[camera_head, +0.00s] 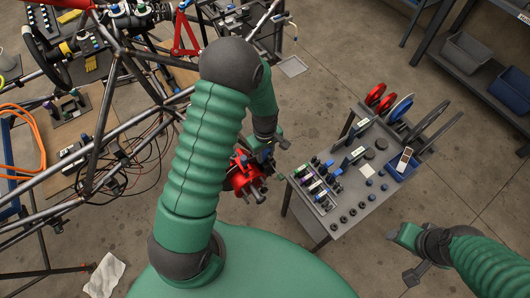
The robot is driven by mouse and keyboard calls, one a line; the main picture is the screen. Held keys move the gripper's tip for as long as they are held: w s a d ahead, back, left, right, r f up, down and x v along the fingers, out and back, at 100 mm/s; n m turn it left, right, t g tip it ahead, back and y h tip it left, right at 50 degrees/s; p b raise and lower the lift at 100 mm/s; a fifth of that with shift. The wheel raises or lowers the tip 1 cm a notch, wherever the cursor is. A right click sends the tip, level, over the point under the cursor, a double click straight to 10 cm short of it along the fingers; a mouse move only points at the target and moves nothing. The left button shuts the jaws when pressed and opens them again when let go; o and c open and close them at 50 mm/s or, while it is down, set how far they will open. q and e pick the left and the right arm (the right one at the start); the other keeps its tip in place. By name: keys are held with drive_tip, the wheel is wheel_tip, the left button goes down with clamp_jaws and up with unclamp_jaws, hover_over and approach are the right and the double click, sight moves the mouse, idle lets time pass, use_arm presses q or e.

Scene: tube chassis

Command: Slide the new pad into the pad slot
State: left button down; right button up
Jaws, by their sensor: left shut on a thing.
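A red caliper-like part (243,178) is just below the end of my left arm, near the middle of the view. My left gripper (268,143) is right above this part, pointing down at it and shut on a small piece, which I take to be the new pad. The pad is mostly hidden by the gripper, and a pad slot cannot be made out at this size. I cannot tell whether the pad touches the red part. My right gripper (401,256) is at the lower right, its fingers apart and empty, away from the red part.
A grey work table (327,222) right of the red part carries rows of small parts, red discs (375,94) and a blue tray (401,166). The tube chassis (110,95) with loose cables fills the left. A shelf with bins (467,52) stands at upper right. Bare floor lies between.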

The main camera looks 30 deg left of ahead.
use_arm(q)
drive_tip(key=shift+f, duration=0.15)
drive_tip(key=shift+f+b, duration=0.5)
drive_tip(key=shift+f, duration=0.15)
drive_tip(key=shift+r+p, duration=0.1)
drive_tip(key=shift+p, duration=0.3)
idle(0.6)
drive_tip(key=shift+f, duration=0.25)
drive_tip(key=shift+f, duration=0.15)
idle(0.4)
drive_tip(key=shift+r, duration=0.25)
drive_tip(key=shift+r+p, duration=0.7)
drive_tip(key=shift+r, duration=0.15)
